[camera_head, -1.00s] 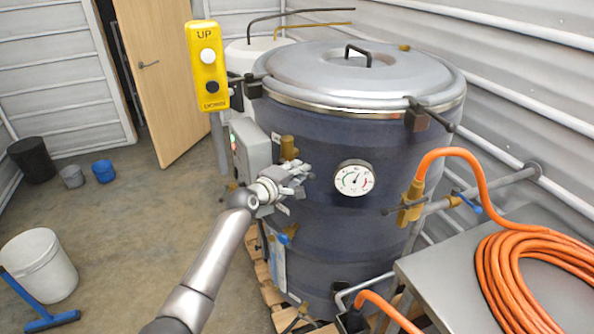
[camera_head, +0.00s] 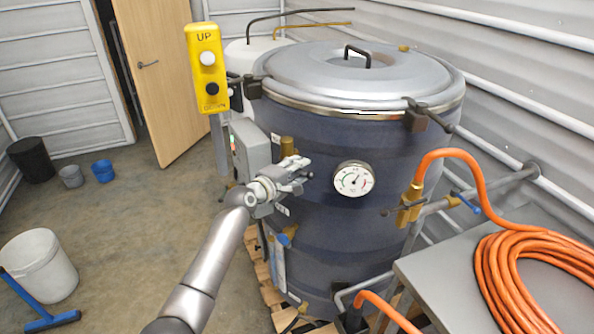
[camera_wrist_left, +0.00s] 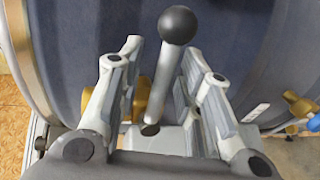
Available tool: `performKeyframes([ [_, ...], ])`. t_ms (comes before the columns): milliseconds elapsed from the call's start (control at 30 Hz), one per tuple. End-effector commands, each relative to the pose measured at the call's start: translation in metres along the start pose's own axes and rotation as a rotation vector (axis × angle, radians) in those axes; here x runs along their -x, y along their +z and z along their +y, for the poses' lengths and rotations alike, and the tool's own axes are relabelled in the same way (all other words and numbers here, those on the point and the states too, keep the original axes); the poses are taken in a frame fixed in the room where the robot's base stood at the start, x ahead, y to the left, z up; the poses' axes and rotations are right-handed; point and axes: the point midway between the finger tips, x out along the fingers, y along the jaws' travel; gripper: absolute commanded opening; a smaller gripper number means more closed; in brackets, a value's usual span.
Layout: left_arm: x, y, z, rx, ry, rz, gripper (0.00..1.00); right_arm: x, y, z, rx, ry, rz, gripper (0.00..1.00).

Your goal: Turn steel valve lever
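The steel valve lever (camera_wrist_left: 167,82) has a thin steel stem and a black ball knob; it shows in the left wrist view. My left gripper (camera_wrist_left: 166,55) is open, with one finger on each side of the stem and gaps visible. The knob stands beyond the fingertips. A brass valve part (camera_wrist_left: 142,98) shows behind the left finger. In the head view my left gripper (camera_head: 299,172) is at the front of the dark blue drum (camera_head: 340,235), left of the round gauge (camera_head: 353,179), and mostly hides the lever. My right gripper is not in view.
A grey control box (camera_head: 250,146) and a brass fitting (camera_head: 287,147) are close to the gripper. A yellow UP/DOWN pendant (camera_head: 207,68) hangs at upper left. An orange hose (camera_head: 500,282) lies coiled on the metal table (camera_head: 432,268). The floor at left is mostly open.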

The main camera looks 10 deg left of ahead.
Motion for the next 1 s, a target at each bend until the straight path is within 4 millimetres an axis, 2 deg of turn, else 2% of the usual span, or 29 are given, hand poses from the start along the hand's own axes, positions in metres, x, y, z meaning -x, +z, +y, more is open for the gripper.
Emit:
performKeyframes([
  [267, 0.001, 0.0, -0.001, -0.002, -0.002, 0.0, 0.34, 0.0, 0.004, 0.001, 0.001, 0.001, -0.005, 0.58],
  [433, 0.011, 0.0, -0.002, -0.003, -0.002, -0.001, 0.34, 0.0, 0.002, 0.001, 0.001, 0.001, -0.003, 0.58],
  [1000, 0.09, 0.0, -0.001, -0.002, -0.001, 0.001, 0.34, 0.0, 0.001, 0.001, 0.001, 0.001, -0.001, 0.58],
])
